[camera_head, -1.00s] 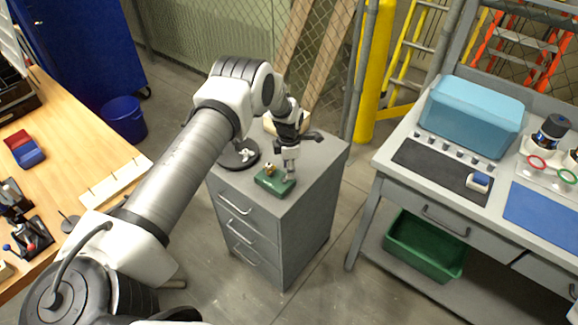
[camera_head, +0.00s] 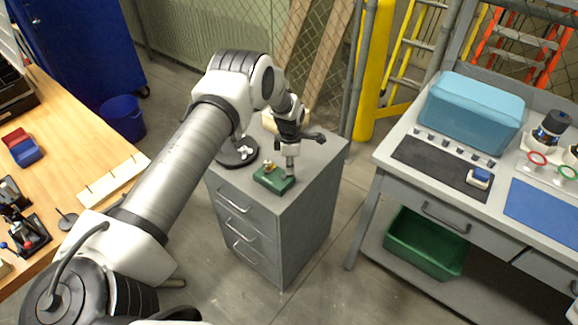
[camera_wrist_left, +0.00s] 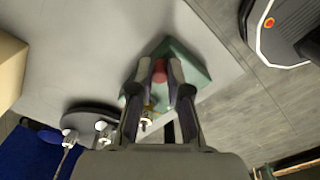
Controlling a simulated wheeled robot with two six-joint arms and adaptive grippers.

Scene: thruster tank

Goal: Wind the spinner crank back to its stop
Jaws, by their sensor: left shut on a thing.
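The spinner has a green block base (camera_head: 268,184) on the grey drawer cabinet, with a small brass part (camera_head: 268,165) on top. My left gripper (camera_head: 290,172) points down at the right end of the base. In the left wrist view, the green base (camera_wrist_left: 190,62) lies under the fingertips. There my left gripper (camera_wrist_left: 160,72) is shut on the red crank knob (camera_wrist_left: 159,70). The crank's arm is mostly hidden by the fingers. The brass part (camera_wrist_left: 147,116) shows between the fingers, nearer the palm. My right gripper is not in view.
A round dark stand (camera_head: 238,155) with small metal parts is left of the spinner on the cabinet top (camera_head: 316,160). A tan block (camera_head: 270,122) is behind my gripper. A wooden bench (camera_head: 100,130) is at left, a grey workbench (camera_head: 400,165) at right.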

